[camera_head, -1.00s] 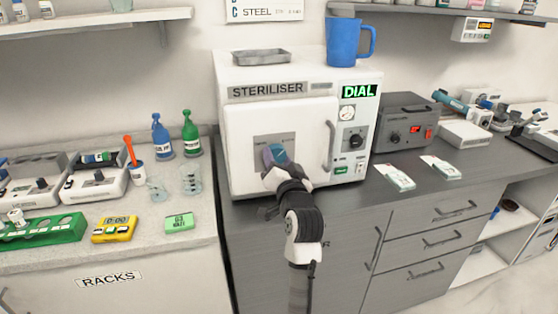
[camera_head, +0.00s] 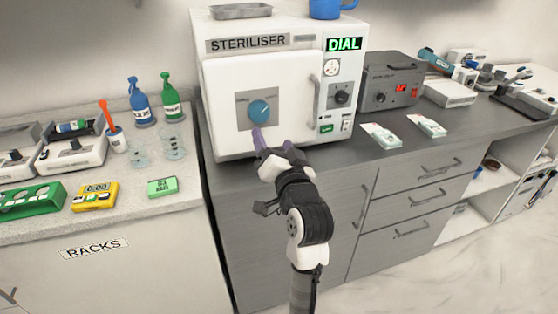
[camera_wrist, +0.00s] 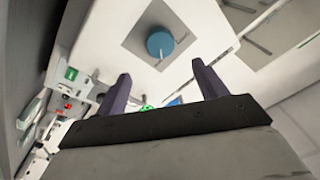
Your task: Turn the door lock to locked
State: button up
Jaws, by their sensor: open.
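The white steriliser (camera_head: 222,85) stands on the dark counter with its door shut. A round blue lock knob (camera_head: 260,111) sits on a grey square plate (camera_head: 243,116) on the door. A small pointer or bar sticks out from the knob, and the plate's lettering is too small to read. The knob also shows in the wrist view (camera_wrist: 160,45), beyond the fingers and apart from them. My gripper (camera_head: 273,139) is in front of the door's lower part, below the knob. It is open and empty, and its two purple-grey fingers also show in the wrist view (camera_wrist: 163,88).
A vertical door handle (camera_head: 315,98) and a black dial (camera_head: 340,95) are to the right of the knob. A blue mug (camera_head: 325,9) and a metal tray (camera_head: 240,11) rest on top. A dark grey device (camera_head: 390,80) stands to the right. Bottles and racks are on the left counter.

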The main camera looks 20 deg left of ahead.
jog(key=v, duration=0.3)
jog(key=shift+s+d+b, duration=0.15)
jog(key=shift+s+b, duration=0.15)
